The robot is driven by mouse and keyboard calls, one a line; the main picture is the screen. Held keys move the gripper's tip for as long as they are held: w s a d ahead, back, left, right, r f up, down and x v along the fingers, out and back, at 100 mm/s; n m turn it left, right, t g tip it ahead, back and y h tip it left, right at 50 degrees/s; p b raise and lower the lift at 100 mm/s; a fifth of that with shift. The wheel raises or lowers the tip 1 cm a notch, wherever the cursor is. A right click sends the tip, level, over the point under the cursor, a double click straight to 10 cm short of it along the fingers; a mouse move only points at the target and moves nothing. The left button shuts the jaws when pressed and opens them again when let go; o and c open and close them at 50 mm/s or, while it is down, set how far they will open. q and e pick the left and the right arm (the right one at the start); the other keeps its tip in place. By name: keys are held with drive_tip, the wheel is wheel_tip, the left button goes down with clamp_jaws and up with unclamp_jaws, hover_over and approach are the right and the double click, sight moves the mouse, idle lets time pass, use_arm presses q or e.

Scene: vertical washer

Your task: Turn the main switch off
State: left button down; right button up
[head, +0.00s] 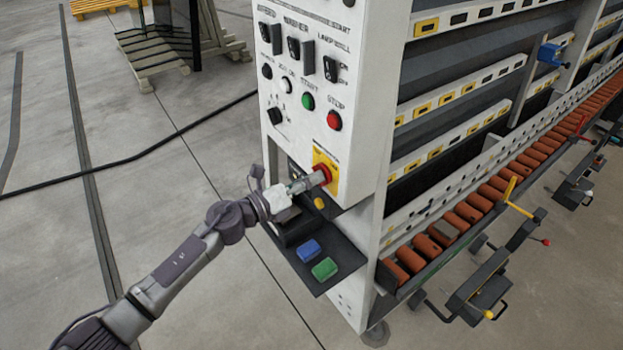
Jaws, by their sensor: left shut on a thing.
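The main switch (327,170) is a red knob on a yellow plate, low on the white control panel (305,140) of the washer. My left gripper (316,181) reaches in from the left with its fingers at the red knob and is shut on it. The fingers hide part of the knob, and its exact turn angle cannot be told. My right gripper is out of the picture.
Above are black selector switches, a green button (308,101) and a red button (334,120). Below, a dark shelf (318,289) holds a blue block (309,250) and a green block (325,269). Rollers (467,212) run right. Floor at left is mostly clear, crossed by a black cable (130,157).

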use_arm(q)
drive_tip(key=c, duration=1.2)
unclamp_jaws()
drive_tip(key=shift+a, duration=0.1)
drive_tip(key=v, duration=1.2)
